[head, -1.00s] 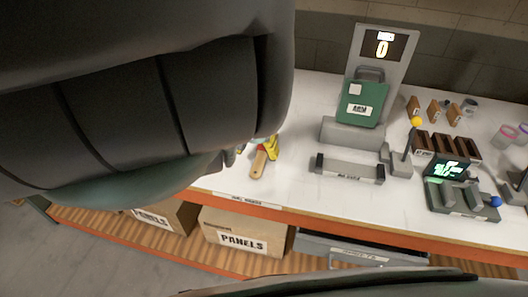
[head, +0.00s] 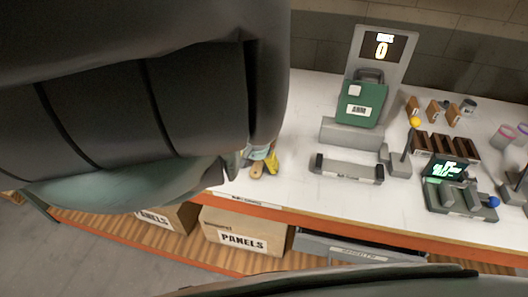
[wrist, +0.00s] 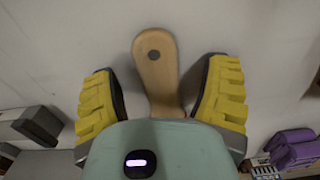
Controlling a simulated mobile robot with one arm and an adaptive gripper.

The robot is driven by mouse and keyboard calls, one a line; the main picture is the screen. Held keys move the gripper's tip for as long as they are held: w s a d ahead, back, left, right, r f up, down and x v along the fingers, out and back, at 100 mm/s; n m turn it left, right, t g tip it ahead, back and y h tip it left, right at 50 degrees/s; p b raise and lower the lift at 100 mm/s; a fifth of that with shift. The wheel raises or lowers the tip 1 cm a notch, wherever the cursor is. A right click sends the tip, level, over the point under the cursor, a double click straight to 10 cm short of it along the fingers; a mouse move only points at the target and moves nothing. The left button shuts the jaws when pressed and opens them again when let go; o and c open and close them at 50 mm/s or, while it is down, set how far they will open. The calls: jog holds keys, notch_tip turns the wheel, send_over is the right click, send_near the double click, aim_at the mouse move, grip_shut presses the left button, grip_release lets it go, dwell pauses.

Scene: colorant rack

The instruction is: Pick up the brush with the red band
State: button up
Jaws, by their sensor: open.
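A brush with a tan wooden handle (wrist: 155,70) lies on the white bench top in the wrist view. The handle also shows in the head view (head: 257,170) at the bench's front part. My gripper (wrist: 160,85) is open, with one yellow ridged finger on each side of the handle and gaps to both. In the head view my arm hides most of my gripper.
A grey low stand (head: 346,170) lies to the right of my gripper. A green case (head: 361,104) rests on a grey stand behind. Dark slotted blocks (head: 447,146) and a small display (head: 452,169) stand farther right. Boxes marked PANELS (head: 240,232) sit on the shelf below.

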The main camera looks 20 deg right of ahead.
jog(key=shift+o, duration=0.3)
jog(key=c, duration=1.3)
jog(key=shift+r, duration=0.1)
jog(key=shift+c, duration=0.2)
jog(key=shift+r, duration=1.2)
jog(key=shift+s+r, duration=0.35)
jog(key=shift+r, duration=0.25)
jog(key=s+a+p, duration=0.3)
jog(key=s+p, duration=0.1)
jog(key=s, duration=0.2)
jog(key=s+a+r+p, duration=0.1)
jog(key=s+a+p, duration=0.3)
jog(key=s, duration=0.3)
jog(key=shift+s, duration=0.25)
jog(key=shift+a+r+p, duration=0.15)
jog(key=shift+p, duration=0.15)
